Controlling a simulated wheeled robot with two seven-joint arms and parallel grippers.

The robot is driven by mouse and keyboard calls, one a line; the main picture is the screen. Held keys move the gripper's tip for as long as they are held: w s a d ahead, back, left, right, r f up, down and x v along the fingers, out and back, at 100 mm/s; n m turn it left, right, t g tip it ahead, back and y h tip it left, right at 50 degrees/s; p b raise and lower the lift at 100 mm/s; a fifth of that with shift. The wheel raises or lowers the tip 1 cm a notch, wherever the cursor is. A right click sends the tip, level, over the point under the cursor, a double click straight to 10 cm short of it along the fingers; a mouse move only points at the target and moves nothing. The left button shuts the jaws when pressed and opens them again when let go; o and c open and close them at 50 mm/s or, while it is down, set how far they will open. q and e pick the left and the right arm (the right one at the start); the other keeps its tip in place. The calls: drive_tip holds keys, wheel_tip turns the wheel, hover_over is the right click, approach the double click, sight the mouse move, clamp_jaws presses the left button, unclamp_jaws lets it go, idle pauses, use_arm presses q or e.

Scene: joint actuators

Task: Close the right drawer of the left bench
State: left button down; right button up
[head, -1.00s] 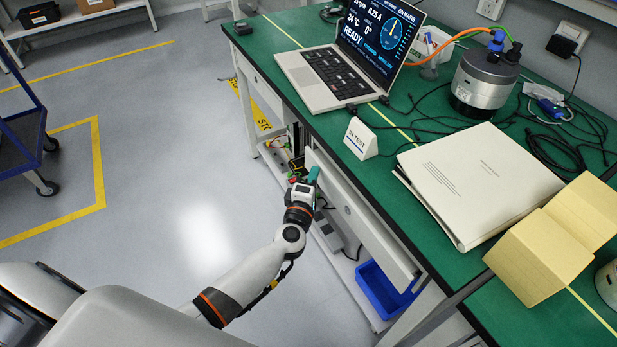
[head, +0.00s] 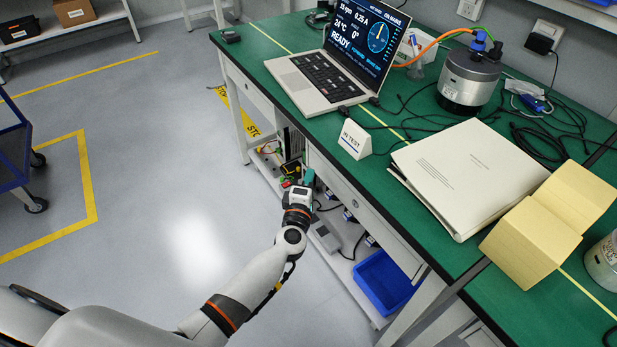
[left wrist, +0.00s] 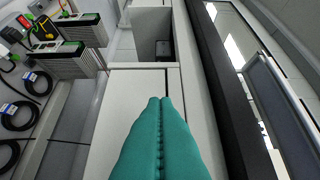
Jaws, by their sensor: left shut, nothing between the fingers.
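The left bench (head: 270,70) has a green top and white drawers under its front edge. Its right drawer (head: 365,212) has a white front that looks about flush with the bench frame; a small remaining gap cannot be ruled out. My left gripper (head: 309,178) is shut and empty, its teal fingers at the left end of that drawer front. In the left wrist view the closed fingertips (left wrist: 160,101) are against or just in front of a white panel; contact cannot be told. My right gripper is not in view.
A laptop (head: 315,80), a test sign (head: 355,139), a binder (head: 465,175) and cables lie on the bench top. The shelf below holds devices and a blue bin (head: 382,283). A blue cart (head: 15,150) stands left. The floor between is clear.

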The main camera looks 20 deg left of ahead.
use_arm(q)
drive_tip(key=s+p, duration=0.1)
drive_tip(key=s, duration=0.9)
drive_tip(key=s+d+f+m+g+h, duration=0.2)
drive_tip(key=s+f+m+g, duration=0.1)
drive_tip(key=s+f+m, duration=0.4)
drive_tip(key=s+d+f+m+g+h, duration=0.1)
drive_tip(key=s+f+m+g+h, duration=0.2)
drive_tip(key=f, duration=0.6)
drive_tip(key=s+d+f+m+g+h, duration=0.15)
drive_tip(key=s+f+m+g, duration=0.25)
drive_tip(key=s+f+m, duration=0.4)
drive_tip(key=s+a+f+m+g+y+p, duration=0.1)
drive_tip(key=s+a+f+m+g+y, duration=0.1)
drive_tip(key=s+a+f+g, duration=0.3)
drive_tip(key=s+a+f+m+g+y, duration=0.15)
drive_tip(key=s+f, duration=0.25)
drive_tip(key=s, duration=0.4)
drive_tip(key=s+a+r+p, duration=0.2)
drive_tip(key=s+r+p, duration=0.2)
drive_tip(key=s+p, duration=0.7)
drive_tip(key=shift+s+a+r+y+p, duration=0.25)
drive_tip(key=shift+y+p, duration=0.15)
drive_tip(key=shift+p, duration=0.8)
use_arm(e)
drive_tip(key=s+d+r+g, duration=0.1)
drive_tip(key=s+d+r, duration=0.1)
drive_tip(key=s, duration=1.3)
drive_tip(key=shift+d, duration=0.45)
